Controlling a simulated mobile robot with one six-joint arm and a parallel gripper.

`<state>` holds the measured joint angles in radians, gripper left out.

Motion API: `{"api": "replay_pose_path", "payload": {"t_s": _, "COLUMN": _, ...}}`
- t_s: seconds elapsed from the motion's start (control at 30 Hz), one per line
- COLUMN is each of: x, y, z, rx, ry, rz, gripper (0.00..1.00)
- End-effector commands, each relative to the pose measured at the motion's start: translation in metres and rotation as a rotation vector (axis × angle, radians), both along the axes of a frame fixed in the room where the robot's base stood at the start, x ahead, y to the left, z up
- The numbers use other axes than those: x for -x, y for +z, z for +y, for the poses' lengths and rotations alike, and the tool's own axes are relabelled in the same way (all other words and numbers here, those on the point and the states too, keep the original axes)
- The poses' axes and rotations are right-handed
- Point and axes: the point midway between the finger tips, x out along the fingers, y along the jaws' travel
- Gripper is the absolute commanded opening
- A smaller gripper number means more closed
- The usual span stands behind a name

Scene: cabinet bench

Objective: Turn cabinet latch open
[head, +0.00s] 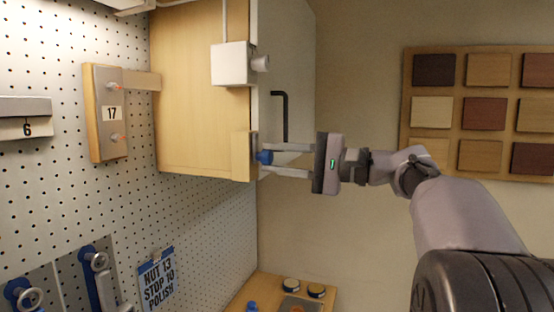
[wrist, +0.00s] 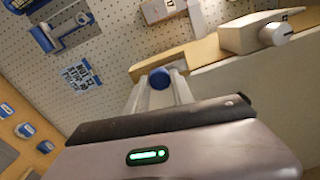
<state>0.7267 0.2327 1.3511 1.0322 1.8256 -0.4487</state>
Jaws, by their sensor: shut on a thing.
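The cabinet (head: 200,100) is a pale wood box on the pegboard wall, with a light grey door front (head: 285,60) bearing a black bar handle (head: 285,115). A blue latch knob (head: 265,157) sits on a small wood block (head: 242,156) at the cabinet's lower front edge. My gripper (head: 278,160) reaches in from the right, its two fingers on either side of the blue knob and shut on it. In the wrist view the blue knob (wrist: 160,79) shows between the fingertips. The fingers hide part of the latch.
A white box with a round grey knob (head: 232,63) is on the cabinet above my gripper. A board of wood samples (head: 480,110) hangs at the right. A plate marked 17 (head: 111,113) is on the pegboard. A wooden bench (head: 262,288) with small jars lies below.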

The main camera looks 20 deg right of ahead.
Motion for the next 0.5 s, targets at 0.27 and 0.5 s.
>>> {"api": "replay_pose_path", "payload": {"t_s": 0.27, "x": 0.0000, "y": 0.0003, "z": 0.0000, "rx": -0.001, "ry": 0.000, "rz": -0.001, "gripper": 0.50}}
{"api": "replay_pose_path", "payload": {"t_s": 0.5, "x": 0.0017, "y": 0.0002, "z": -0.0019, "rx": -0.001, "ry": 0.000, "rz": -0.001, "gripper": 0.50}}
